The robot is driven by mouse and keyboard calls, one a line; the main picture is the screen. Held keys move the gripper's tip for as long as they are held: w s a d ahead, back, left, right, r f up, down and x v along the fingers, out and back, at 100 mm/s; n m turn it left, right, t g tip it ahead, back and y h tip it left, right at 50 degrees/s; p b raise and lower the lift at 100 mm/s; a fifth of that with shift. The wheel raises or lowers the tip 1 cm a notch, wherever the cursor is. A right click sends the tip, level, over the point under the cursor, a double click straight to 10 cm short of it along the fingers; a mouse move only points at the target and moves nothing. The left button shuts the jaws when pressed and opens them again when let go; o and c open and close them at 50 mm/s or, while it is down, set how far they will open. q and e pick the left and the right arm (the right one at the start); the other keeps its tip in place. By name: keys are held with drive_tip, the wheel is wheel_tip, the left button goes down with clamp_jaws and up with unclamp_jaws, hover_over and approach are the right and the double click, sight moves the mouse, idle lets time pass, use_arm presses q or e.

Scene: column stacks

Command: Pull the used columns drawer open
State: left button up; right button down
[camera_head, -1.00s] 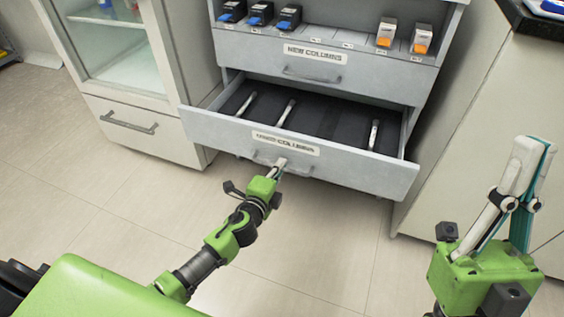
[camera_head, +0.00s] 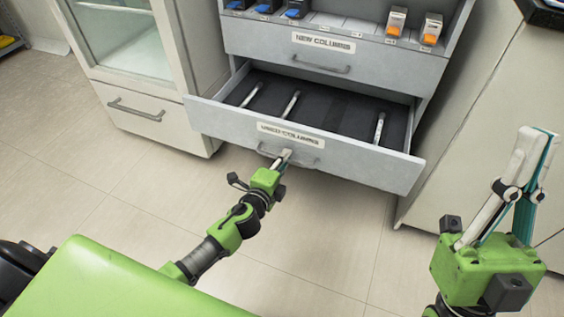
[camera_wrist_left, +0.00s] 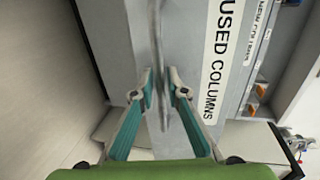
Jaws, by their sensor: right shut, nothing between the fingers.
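The used columns drawer (camera_head: 350,163) is a grey drawer at the bottom of the cabinet, pulled well out. Its dark lined inside shows with a few thin white columns. Its label (camera_head: 291,135) is on the front, with a bar handle (camera_head: 305,159) below. In the left wrist view the handle (camera_wrist_left: 157,45) runs between the fingertips of my left gripper (camera_wrist_left: 161,88). My left gripper (camera_head: 282,158) is shut on the handle, its tips hidden partly by perspective in the head view. My right gripper (camera_head: 535,133) is raised at the right, shut and empty.
The closed new columns drawer (camera_head: 385,75) is above, with blue and orange boxes (camera_head: 396,20) on the shelf over it. A glass-door cabinet (camera_head: 140,110) stands left and a white cabinet (camera_head: 480,110) right. Open tiled floor (camera_head: 330,240) lies in front.

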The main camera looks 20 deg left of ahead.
use_arm(q)
drive_tip(key=v, duration=1.2)
drive_tip(key=shift+d, duration=0.1)
